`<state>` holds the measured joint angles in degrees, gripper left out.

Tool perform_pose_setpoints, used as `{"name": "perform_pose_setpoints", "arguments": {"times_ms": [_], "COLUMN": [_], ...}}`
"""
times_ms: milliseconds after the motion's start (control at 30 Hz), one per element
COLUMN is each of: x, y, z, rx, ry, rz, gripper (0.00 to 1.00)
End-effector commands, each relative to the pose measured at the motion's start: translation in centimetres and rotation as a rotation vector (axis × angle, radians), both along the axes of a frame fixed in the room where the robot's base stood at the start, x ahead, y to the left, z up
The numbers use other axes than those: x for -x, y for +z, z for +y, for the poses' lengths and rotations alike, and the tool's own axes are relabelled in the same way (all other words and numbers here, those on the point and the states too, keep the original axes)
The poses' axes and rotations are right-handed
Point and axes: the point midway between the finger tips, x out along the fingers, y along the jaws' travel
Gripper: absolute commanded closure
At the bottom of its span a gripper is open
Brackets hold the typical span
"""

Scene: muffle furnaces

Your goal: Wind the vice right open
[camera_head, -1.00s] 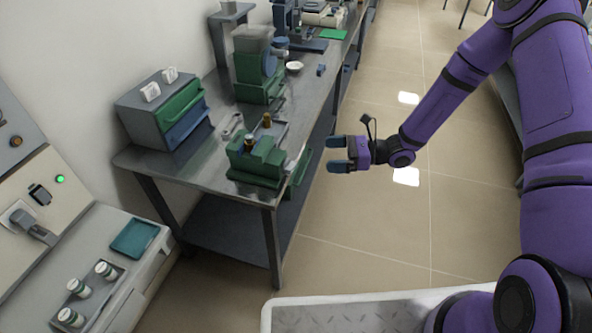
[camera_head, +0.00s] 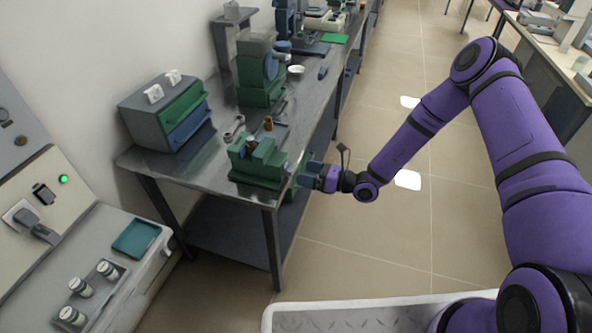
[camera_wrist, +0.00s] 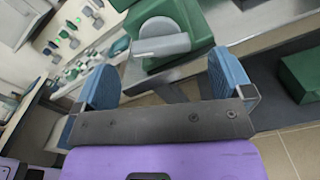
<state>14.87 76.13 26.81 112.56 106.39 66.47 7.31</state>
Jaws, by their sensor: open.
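The green vice (camera_head: 258,163) stands at the front end of the steel bench, with a small brown-topped object among its parts. In the wrist view a green body (camera_wrist: 190,22) with a grey round part and a grey bar (camera_wrist: 162,47) across it lies ahead, between and beyond my fingertips; I take it for the vice and its handle. My gripper (camera_head: 306,172) is off the vice's right side at the bench edge. Its blue fingers are apart and empty in the wrist view (camera_wrist: 166,82). No contact with the bar shows.
The steel bench (camera_head: 205,170) carries a drawer box (camera_head: 165,110) at left and a green machine (camera_head: 258,85) behind the vice. A green block (camera_wrist: 303,72) sits low at right in the wrist view. Open floor (camera_head: 370,235) lies right of the bench.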

Motion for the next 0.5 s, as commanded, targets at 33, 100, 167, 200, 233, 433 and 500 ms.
{"name": "perform_pose_setpoints", "arguments": {"times_ms": [33,100,167,200,233,433,500], "x": [-0.3,-0.6,-0.9,-1.0,-1.1,-1.4,-1.4], "y": [0.0,0.0,0.0,0.0,0.0,0.0,0.0], "z": [0.9,1.8,2.4,2.8,3.1,3.9,3.9], "rx": [0.0,0.0,0.0,0.0,0.0,0.0,0.0], "ry": [0.001,0.001,0.001,0.0,0.0,0.0,-0.001], "rz": [-0.001,-0.001,-0.001,-0.001,-0.001,0.0,0.0], "gripper": [0.02,0.02,0.02,0.02,0.02,0.02,0.02]}}
